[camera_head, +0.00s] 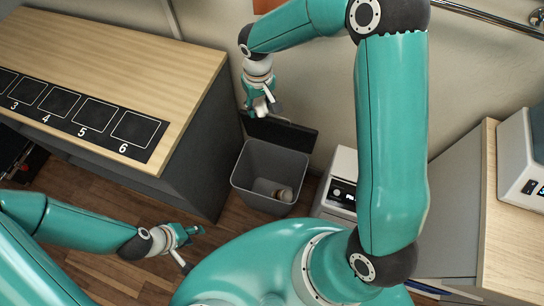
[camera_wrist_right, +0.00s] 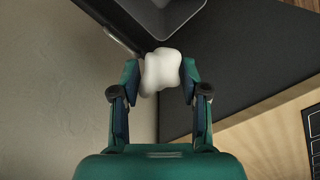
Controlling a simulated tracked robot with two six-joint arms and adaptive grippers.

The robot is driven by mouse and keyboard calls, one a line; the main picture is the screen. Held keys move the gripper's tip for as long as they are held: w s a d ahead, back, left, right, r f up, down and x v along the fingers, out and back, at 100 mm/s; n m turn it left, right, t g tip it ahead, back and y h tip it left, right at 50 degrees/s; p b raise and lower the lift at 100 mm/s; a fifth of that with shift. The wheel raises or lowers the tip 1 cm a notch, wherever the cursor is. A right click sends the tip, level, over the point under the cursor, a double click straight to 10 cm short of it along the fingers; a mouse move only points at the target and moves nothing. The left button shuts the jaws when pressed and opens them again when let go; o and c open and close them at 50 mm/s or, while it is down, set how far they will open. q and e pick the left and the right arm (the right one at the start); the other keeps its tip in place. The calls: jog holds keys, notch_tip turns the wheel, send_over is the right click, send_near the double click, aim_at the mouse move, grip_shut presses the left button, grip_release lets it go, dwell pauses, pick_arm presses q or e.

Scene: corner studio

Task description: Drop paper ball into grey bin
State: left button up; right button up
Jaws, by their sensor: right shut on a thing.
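The white crumpled paper ball (camera_wrist_right: 161,71) is pinched between the fingertips of my right gripper (camera_wrist_right: 160,82) in the right wrist view. In the head view my right gripper (camera_head: 262,108) hangs above and behind the grey bin (camera_head: 243,178), near its dark raised lid (camera_head: 281,132). The bin's edge (camera_wrist_right: 128,37) shows at the top of the wrist view. My left gripper (camera_head: 190,248) is low at the left, empty, fingers apart.
A wooden-topped counter (camera_head: 130,50) with a numbered dark strip (camera_head: 85,118) stands left of the bin. A white box-shaped unit (camera_head: 343,165) is close on the bin's right. The wall is right behind the bin. Wooden floor (camera_head: 120,205) is clear in front of the counter.

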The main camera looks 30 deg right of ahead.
jog(key=s+d+f+n+b, duration=0.1)
jog(key=f+n+b, duration=0.5)
jog(key=f+b, duration=1.1)
jog(key=s+d+f+n+b, duration=0.1)
jog(key=s+f+n+b, duration=0.2)
jog(key=f+b, duration=1.4)
jog(key=n+b, duration=0.3)
jog(key=shift+f+n+b, duration=0.3)
jog(key=shift+b, duration=0.1)
jog(key=o, duration=0.8)
jog(key=shift+c, duration=0.2)
notch_tip(320, 180, up, 12)
